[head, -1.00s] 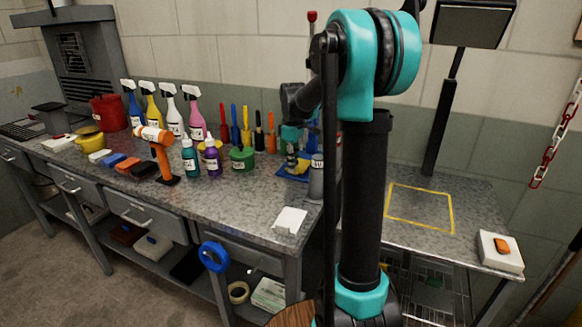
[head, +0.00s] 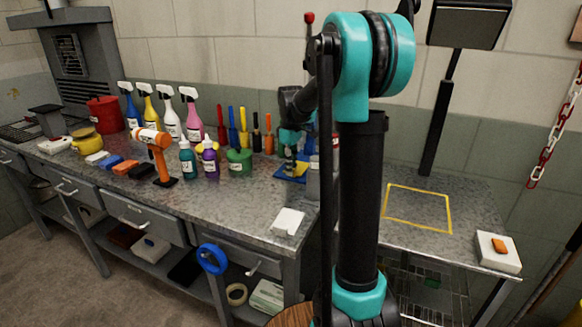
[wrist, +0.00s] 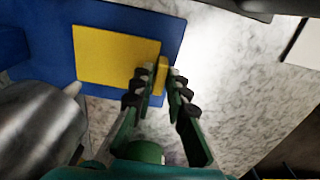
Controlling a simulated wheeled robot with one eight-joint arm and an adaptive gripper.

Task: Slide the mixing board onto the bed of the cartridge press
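The mixing board appears to be the yellow square plate (wrist: 112,58) with a small raised yellow tab at its right edge. It lies flat on a larger blue panel (wrist: 50,68), and both show small in the head view, on the bench beneath my gripper (head: 290,160). In the wrist view, my gripper's fingertips (wrist: 163,76) stand close on both sides of the tab and look closed on it. A red-knobbed lever (head: 309,18) rises behind my arm and may belong to the cartridge press. The press bed cannot be made out clearly.
A blurred silver rounded object (wrist: 38,125) is close left of my gripper. Several tools (head: 245,135) and spray bottles (head: 171,118) stand left on the bench. A white block (head: 288,222) lies near the front edge. A yellow-outlined square (head: 418,208) on the right surface is empty.

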